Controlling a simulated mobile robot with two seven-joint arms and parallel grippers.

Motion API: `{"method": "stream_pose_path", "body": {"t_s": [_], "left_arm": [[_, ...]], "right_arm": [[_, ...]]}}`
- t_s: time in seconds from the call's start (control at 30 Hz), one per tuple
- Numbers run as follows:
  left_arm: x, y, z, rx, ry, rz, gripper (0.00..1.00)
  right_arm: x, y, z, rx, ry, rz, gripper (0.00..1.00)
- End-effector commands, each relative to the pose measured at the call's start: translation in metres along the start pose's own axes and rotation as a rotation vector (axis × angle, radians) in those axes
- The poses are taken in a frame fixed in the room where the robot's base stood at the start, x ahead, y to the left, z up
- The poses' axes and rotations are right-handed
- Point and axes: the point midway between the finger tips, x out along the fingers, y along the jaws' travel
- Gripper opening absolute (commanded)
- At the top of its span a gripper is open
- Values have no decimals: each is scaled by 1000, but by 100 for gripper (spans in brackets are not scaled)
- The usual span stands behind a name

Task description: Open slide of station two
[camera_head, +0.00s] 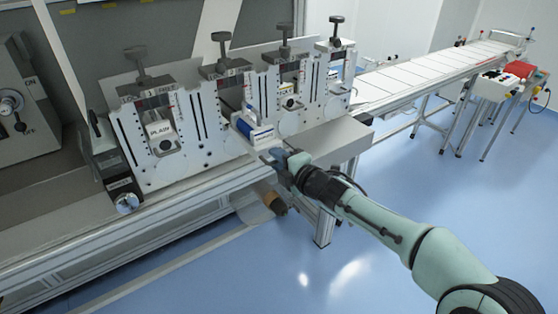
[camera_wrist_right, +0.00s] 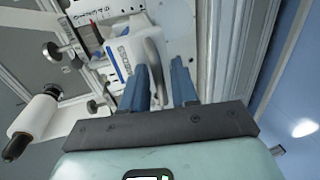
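The slide of station two (camera_head: 255,131) is a white block with a blue side, standing out from the front of the second station's plate (camera_head: 232,92). In the right wrist view the white block (camera_wrist_right: 122,58) carries blue lettering, and a curved grey handle (camera_wrist_right: 152,55) is on its front. My right gripper (camera_head: 271,156) is just in front of and below the slide. In the wrist view its two blue fingers (camera_wrist_right: 162,82) are apart, with the lower handle between them. Contact with the handle cannot be told. My left gripper is not in view.
Station one (camera_head: 182,145) stands left of station two; further stations (camera_head: 290,98) stand right. A metal ledge (camera_head: 195,185) runs below them. A roll (camera_head: 276,203) hangs under it. A long conveyor (camera_head: 430,70) lies at back right. The blue floor in front is clear.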

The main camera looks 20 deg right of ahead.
Motion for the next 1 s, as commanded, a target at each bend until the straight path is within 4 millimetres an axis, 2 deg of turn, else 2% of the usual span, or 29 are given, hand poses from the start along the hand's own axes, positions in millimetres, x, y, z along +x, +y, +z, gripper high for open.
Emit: {"method": "stream_pose_path", "body": {"t_s": [0.27,0.37,0.47,0.8,1.0], "left_arm": [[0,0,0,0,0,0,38],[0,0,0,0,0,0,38],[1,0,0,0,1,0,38],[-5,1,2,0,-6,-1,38],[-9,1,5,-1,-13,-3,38]], "right_arm": [[-1,0,0,0,0,0,28],[-7,0,0,0,-1,1,28],[-21,1,1,-1,-2,2,28],[-97,2,1,0,-3,2,28],[-125,2,0,-1,-1,1,28]]}}
